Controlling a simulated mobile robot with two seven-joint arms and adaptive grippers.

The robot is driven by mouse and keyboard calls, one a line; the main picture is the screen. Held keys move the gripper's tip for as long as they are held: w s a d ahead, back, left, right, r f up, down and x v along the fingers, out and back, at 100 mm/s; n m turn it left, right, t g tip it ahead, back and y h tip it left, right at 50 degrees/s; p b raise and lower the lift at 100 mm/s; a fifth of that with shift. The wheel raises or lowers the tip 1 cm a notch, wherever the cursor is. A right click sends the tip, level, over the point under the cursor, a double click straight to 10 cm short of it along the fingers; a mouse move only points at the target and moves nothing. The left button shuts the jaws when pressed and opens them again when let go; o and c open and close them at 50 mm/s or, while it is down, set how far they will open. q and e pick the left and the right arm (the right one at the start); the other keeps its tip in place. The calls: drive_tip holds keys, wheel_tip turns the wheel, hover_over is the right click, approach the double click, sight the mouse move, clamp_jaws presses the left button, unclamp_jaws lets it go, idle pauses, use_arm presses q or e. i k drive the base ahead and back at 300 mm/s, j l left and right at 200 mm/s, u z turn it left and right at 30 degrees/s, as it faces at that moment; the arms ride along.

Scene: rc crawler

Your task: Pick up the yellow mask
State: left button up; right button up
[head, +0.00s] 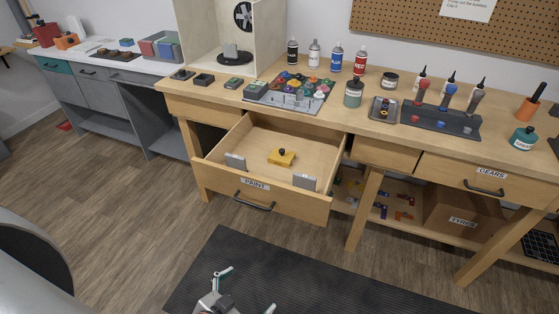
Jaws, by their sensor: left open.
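The yellow mask (281,159) is a small flat yellow piece with a dark knob on top. It lies inside the open drawer labelled PAINT (262,205), towards the middle of its floor. My left gripper (246,291) is at the bottom edge of the head view, over the dark floor mat, in front of the drawer and well apart from the mask. Its two fingers are spread and nothing shows between them. My right gripper is not in view.
Two grey blocks (304,181) (236,162) stand near the drawer's front panel, either side of the mask. The wooden bench (345,119) above holds bottles, a paint tray (385,109) and a colourful parts board (297,90). The floor mat (300,265) before the drawer is clear.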

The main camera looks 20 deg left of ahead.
sight(281, 157)
drive_tip(key=i+j+u, duration=0.25)
drive_tip(key=j, duration=0.25)
drive_tip(key=i+j+u, duration=0.1)
drive_tip(key=j+u, duration=0.15)
drive_tip(key=j, duration=0.2)
drive_tip(key=i+j+u, duration=0.2)
drive_tip(key=j, duration=0.25)
drive_tip(key=i+j+u, duration=0.25)
drive_tip(key=j, duration=0.15)
